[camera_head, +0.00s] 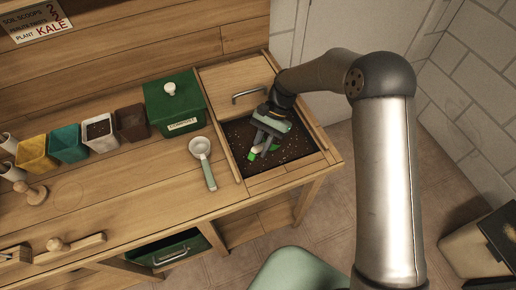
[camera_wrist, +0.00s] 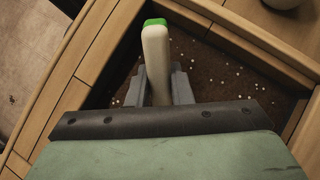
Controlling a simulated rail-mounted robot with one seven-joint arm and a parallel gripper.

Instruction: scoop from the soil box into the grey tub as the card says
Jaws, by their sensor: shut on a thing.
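My gripper (camera_head: 262,140) is over the soil box (camera_head: 233,165), which is sunk in the right end of the bench and holds dark soil with white specks. It is shut on a cream handle with a green end (camera_wrist: 155,60), seen between the fingers in the wrist view; it looks like a scoop handle. Its bowl is hidden, so I cannot tell whether it holds soil. The card (camera_head: 35,20) on the back wall reads "SOIL SCOOPS", "PERLITE PARTS" and "PLANT KALE"; its red digits are too small to be sure of. A pale grey tub (camera_head: 101,146) with dark contents stands among the pots.
A pale ladle-like scoop (camera_head: 208,172) lies left of the soil box. A lidded green box (camera_head: 160,105) stands behind it. Yellow (camera_head: 33,158), teal (camera_head: 67,148) and brown (camera_head: 131,126) pots line the back. The bench's middle front (camera_head: 140,190) is clear.

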